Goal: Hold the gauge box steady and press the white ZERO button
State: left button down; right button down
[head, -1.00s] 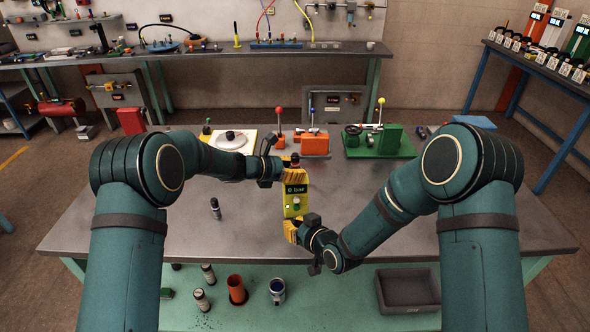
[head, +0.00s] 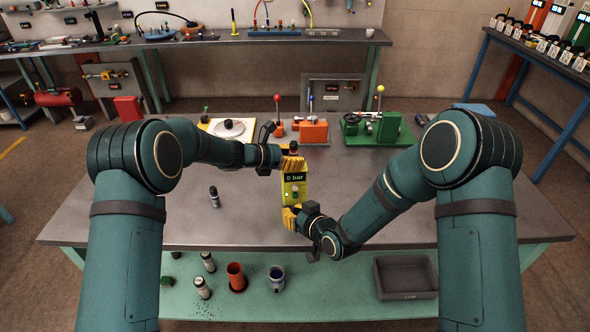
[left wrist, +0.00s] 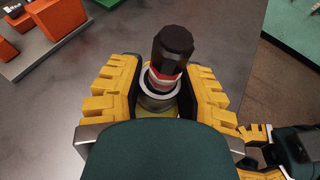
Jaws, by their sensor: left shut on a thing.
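The yellow gauge box (head: 302,189) is upright above the middle of the bench in the head view, its dark display reading "0 bar". Small pale and green spots show on its face below the display; which is the white ZERO button is too small to tell. My left gripper (head: 292,163) is shut on the top of the box. In the left wrist view its yellow fingers (left wrist: 158,88) flank a fitting (left wrist: 170,58) with a black cap, red band and metal ring. My right gripper (head: 291,217) is at the box's lower end; its finger opening and any contact are unclear.
A small dark bottle (head: 214,196) stands on the bench (head: 150,215) left of the box. A white plate (head: 229,129), an orange block (head: 313,132) and a green fixture (head: 388,130) stand behind. The bench is clear right of the box.

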pick_arm(q)
jog(key=shift+f, duration=0.15)
dwell(0.3)
jog(key=c, duration=0.6)
grip_release()
